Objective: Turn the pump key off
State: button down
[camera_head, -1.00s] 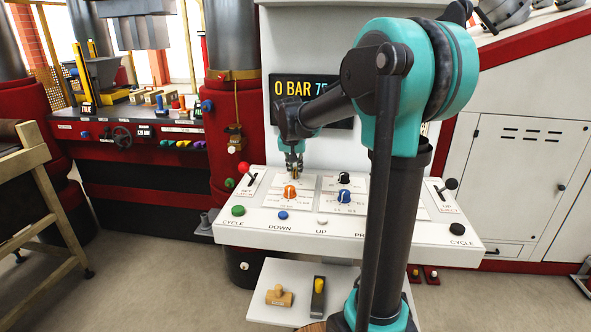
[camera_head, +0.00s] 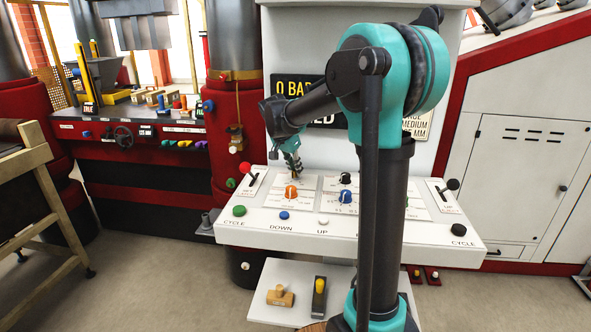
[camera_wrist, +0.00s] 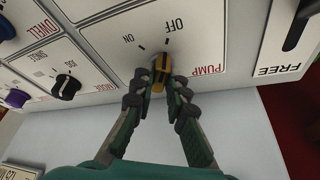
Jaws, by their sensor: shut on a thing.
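The pump key (camera_wrist: 158,72) is a small yellow-brass key on the white panel, beside the red PUMP label (camera_wrist: 207,70) in the wrist view. ON and OFF marks stand above it. Its upper end points roughly at the OFF mark (camera_wrist: 174,25). My gripper (camera_wrist: 160,88) is shut on the key, with a dark finger on each side covering its edges. In the head view my gripper (camera_head: 297,176) is low over the back left of the control panel (camera_head: 300,222), tilted. The key is too small there to read its angle.
An orange knob (camera_head: 291,192) sits just in front of my gripper. A blue knob (camera_head: 344,197) and a black knob (camera_head: 346,179) are to the right. A red-ended lever (camera_head: 245,168) stands to the left. A dark display (camera_head: 306,88) is partly hidden behind my arm.

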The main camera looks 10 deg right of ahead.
jog(key=c, duration=1.5)
grip_release()
jog(key=shift+c, duration=0.2)
jog(key=v, duration=1.2)
jog(key=shift+s, duration=0.1)
